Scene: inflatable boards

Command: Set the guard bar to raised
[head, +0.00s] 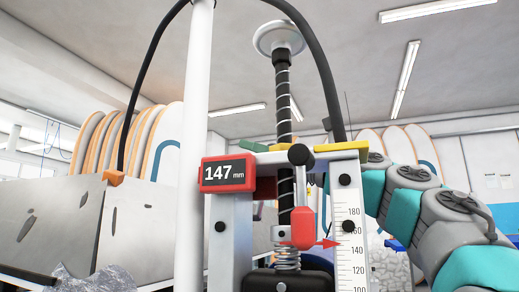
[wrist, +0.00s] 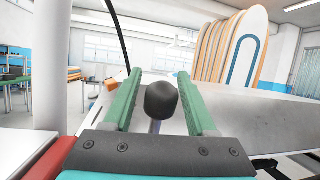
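A clamp-like machine stands in the head view, with a red display (head: 228,173) reading 147 mm. A black ball knob (head: 300,154) on a short lever sits at its front, above a red grip-like part (head: 302,228). I cannot tell for certain which part is the guard bar. In the wrist view, my gripper (wrist: 160,88) has its two green fingers apart. A black knob (wrist: 161,100) on a grey rod shows between them, with a gap on each side.
A threaded spindle with a round plate (head: 279,38) rises above the yellow-edged top. A white scale (head: 350,240) with a red pointer (head: 325,244) is at the right. A white post (head: 196,120) stands left, near a grey metal panel (head: 150,225). Boards (wrist: 235,48) stand behind.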

